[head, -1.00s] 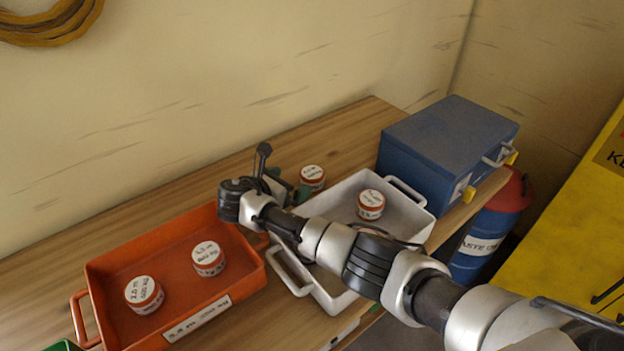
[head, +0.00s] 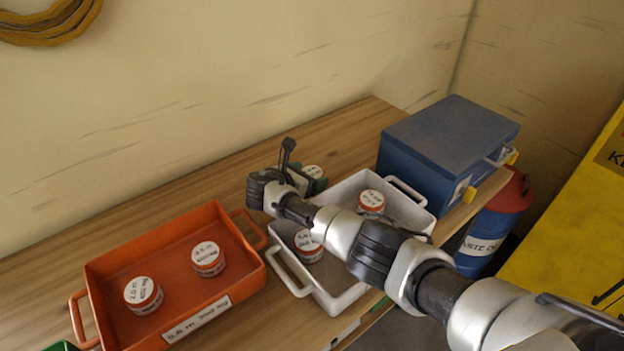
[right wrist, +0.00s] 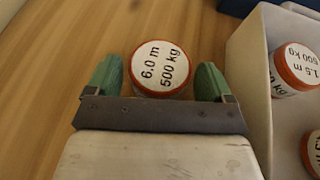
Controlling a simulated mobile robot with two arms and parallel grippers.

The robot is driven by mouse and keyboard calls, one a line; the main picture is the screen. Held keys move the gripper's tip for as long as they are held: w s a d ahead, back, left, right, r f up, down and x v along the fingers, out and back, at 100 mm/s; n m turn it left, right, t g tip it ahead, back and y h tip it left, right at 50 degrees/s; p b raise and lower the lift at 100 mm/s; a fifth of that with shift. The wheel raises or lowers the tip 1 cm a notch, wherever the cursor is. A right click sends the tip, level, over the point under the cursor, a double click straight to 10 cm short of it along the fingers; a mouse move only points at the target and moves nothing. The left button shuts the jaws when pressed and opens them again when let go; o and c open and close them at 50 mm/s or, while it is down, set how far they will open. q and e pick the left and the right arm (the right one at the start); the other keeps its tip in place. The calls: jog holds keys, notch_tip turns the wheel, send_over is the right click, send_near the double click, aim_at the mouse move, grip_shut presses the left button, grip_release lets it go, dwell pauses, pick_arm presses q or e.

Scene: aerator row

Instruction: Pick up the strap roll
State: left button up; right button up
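A strap roll (right wrist: 160,68) with an orange rim and a white label reading "6.0 m 500 kg" stands on the wooden bench. In the head view the roll (head: 313,171) is behind the white tray, partly hidden by my gripper. My right gripper (right wrist: 160,82) has its green fingers on either side of the roll, with a thin gap at each side, so it is open around it. In the head view my right gripper (head: 316,186) is mostly hidden behind its own wrist. My left gripper is not in view.
A white tray (head: 286,267) holds two rolls, and an orange tray (head: 235,287) holds two more. A blue toolbox (head: 440,140) stands at the bench's right end, beside a blue drum (head: 480,240). The bench behind the orange tray is clear.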

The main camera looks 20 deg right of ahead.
jog(key=c, duration=0.8)
jog(key=shift+o, duration=0.2)
